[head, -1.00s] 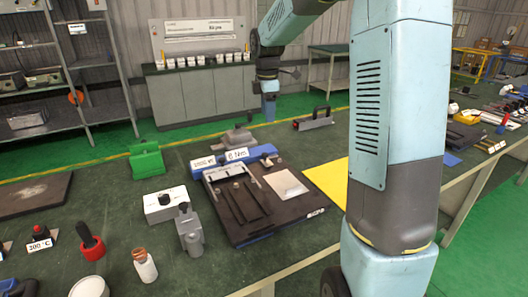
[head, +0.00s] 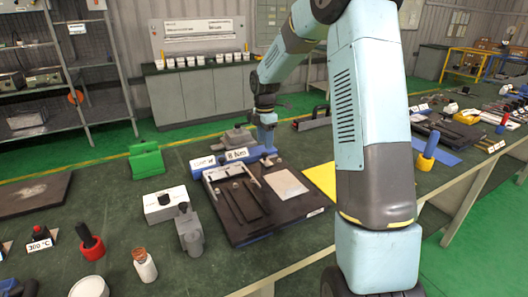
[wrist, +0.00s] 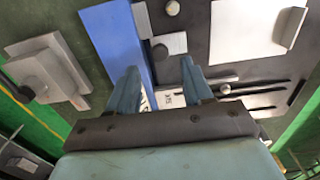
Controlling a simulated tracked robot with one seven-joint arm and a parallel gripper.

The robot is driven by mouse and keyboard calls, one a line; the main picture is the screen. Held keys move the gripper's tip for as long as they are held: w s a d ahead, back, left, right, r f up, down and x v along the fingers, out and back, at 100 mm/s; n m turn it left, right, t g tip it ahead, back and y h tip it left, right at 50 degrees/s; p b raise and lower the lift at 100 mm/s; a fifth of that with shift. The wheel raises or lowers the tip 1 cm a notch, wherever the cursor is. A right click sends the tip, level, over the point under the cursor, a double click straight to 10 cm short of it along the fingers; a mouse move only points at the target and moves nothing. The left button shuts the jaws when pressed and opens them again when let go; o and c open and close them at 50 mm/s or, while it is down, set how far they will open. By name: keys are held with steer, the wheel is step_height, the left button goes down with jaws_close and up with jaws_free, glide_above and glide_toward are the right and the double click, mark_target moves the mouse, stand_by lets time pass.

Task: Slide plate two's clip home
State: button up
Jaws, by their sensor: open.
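The black fixture board (head: 250,228) lies on the green bench, with a blue bar along its back edge. A pale flat plate (head: 284,183) lies on its right half; it also shows at the upper right of the wrist view (wrist: 255,22). A small grey block with a round knob, possibly the clip (wrist: 170,45), lies beside the blue bar (wrist: 118,38). My gripper (head: 267,147) is low over the back of the board. In the wrist view my gripper (wrist: 160,68) is open, its fingers apart near the small block. I cannot tell whether they touch anything.
Left of the board stand a white box with a black knob (head: 165,206) and a grey upright device (head: 189,232). A grey stepped block (head: 236,138) sits behind the blue bar. A green holder (head: 146,160) stands at back left. A yellow sheet (head: 320,177) lies right.

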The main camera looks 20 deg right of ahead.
mark_target(265, 153)
steer(key=shift+f, duration=2.65)
jaws_close()
